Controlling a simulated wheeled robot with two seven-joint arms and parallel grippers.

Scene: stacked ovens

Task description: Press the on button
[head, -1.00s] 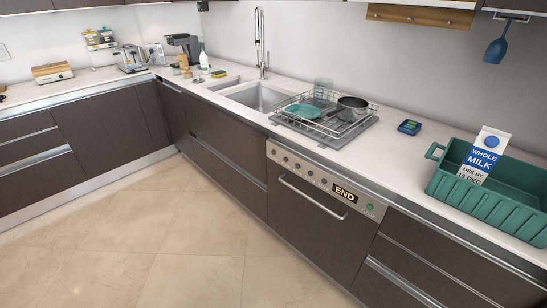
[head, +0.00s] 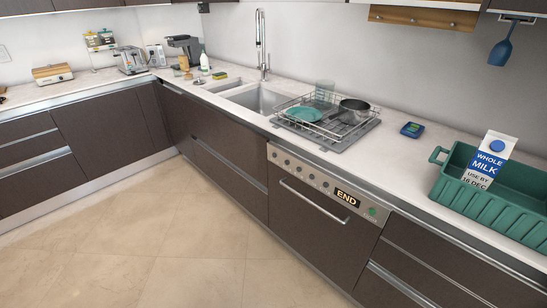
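The dishwasher (head: 313,215) is built into the counter front, with its door shut. Its control panel (head: 315,181) runs along the top edge and carries a row of round dark buttons on the left. A black display (head: 347,198) on the panel reads "END". A round green button (head: 372,211) sits on the panel to the right of the display, with small lettering by it that is too small to read. Neither of my grippers shows in the head view.
Above the dishwasher, a dish rack (head: 326,122) with dishes and a pan stands on the counter. A green crate (head: 500,200) with a milk carton (head: 489,159) is at the right. A small blue item (head: 412,130) lies between them. The floor (head: 170,235) in front is clear.

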